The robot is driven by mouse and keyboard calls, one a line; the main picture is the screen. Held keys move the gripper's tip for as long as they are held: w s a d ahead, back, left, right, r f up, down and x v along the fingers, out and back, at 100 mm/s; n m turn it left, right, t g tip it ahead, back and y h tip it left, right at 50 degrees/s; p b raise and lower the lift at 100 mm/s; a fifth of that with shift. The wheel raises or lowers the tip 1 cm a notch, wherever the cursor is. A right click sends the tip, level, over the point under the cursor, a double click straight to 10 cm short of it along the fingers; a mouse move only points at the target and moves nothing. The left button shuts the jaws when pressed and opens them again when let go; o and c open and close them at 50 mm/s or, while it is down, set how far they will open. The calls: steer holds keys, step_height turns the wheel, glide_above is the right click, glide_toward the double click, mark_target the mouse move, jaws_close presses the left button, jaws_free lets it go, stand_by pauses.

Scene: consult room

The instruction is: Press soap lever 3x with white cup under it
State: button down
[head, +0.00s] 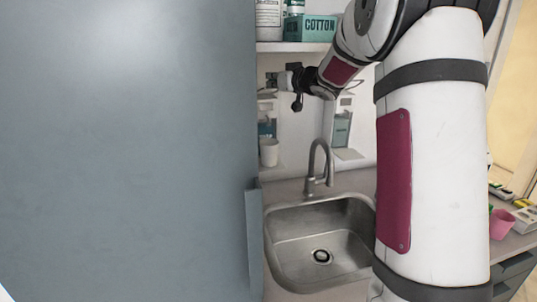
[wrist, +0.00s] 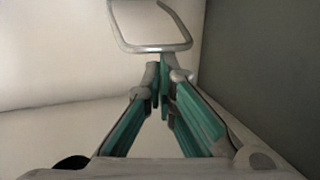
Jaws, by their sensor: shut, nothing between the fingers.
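A white cup (head: 269,152) stands upright below a wall dispenser with a teal label (head: 267,128), just right of the big grey panel. A second dispenser (head: 342,128) hangs on the wall right of the faucet, partly behind my arm. My gripper (wrist: 165,76) is shut and empty. In the head view its dark end is up at the wall, above and a little right of the cup. In the wrist view a metal loop lever (wrist: 150,48) lies just beyond the fingertips. I cannot tell whether they touch it. The cup is not in the wrist view.
A grey panel (head: 130,150) blocks the left half of the head view. A steel sink (head: 290,250) and a faucet (head: 318,165) are below. A shelf with a cotton box (head: 311,28) is above. A pink cup (head: 502,224) stands at the right.

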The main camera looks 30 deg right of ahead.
step_height(320, 180, down, 3)
steer(key=shift+b, duration=0.45)
stand_by(0.4)
steer(key=shift+r+p, duration=2.05)
